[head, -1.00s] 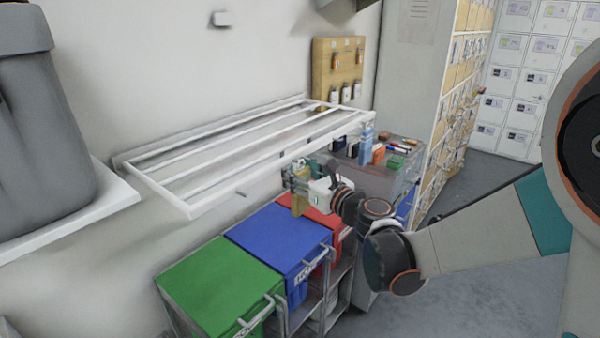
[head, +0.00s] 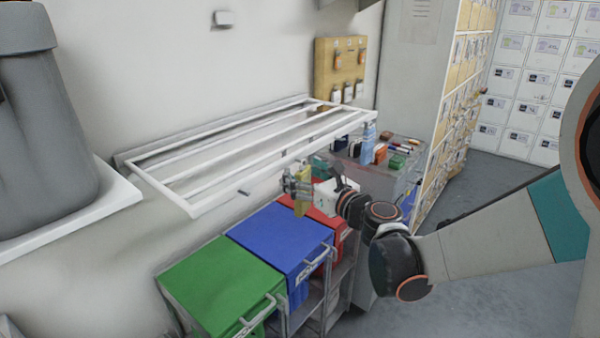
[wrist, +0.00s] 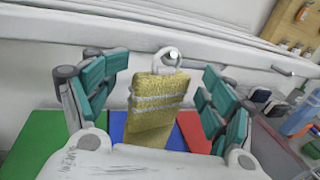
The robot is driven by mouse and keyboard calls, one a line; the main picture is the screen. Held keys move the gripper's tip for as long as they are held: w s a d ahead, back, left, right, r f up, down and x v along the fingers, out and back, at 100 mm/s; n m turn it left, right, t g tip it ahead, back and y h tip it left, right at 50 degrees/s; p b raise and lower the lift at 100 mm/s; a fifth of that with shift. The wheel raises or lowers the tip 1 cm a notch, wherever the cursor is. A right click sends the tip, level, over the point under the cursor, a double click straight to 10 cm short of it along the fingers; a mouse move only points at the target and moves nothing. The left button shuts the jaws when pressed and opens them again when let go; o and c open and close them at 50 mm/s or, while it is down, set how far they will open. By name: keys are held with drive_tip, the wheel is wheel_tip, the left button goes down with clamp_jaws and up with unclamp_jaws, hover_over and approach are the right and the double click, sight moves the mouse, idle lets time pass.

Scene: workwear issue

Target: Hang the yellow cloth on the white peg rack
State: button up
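The yellow cloth (wrist: 160,100) has pale stripes and a white loop at its top. It hangs upright between the spread teal fingers of my gripper (wrist: 160,92), with narrow gaps on both sides. In the head view the cloth (head: 301,207) shows partly behind my gripper (head: 296,185), below the front right of the white wall rack. The white peg rack's rail (wrist: 60,30) runs behind the cloth in the wrist view. I cannot tell whether the loop is around a peg.
Green (head: 222,283), blue (head: 275,237) and red (head: 322,222) lidded bins stand below. The slatted white wall rack (head: 190,212) juts out above left of my gripper. A grey cabinet (head: 378,180) with small items stands to the right.

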drive_tip(key=s+d+f+n+g+h, duration=0.2)
drive_tip(key=s+d+n, duration=0.4)
drive_tip(key=s+n, duration=0.3)
drive_tip(key=s+d+f+n+g+h, duration=0.3)
drive_tip(key=s+d+n+h, duration=0.2)
drive_tip(key=s+n, duration=0.5)
drive_tip(key=s+d+f+n+g+h, duration=0.2)
drive_tip(key=s+d+n+h, duration=0.1)
drive_tip(key=s+d+n, duration=0.6)
drive_tip(key=s, duration=0.3)
drive_tip(key=shift+s+d+f+n+h, duration=0.15)
drive_tip(key=shift+f+n+h, duration=0.15)
drive_tip(key=shift+h, duration=0.1)
idle(1.9)
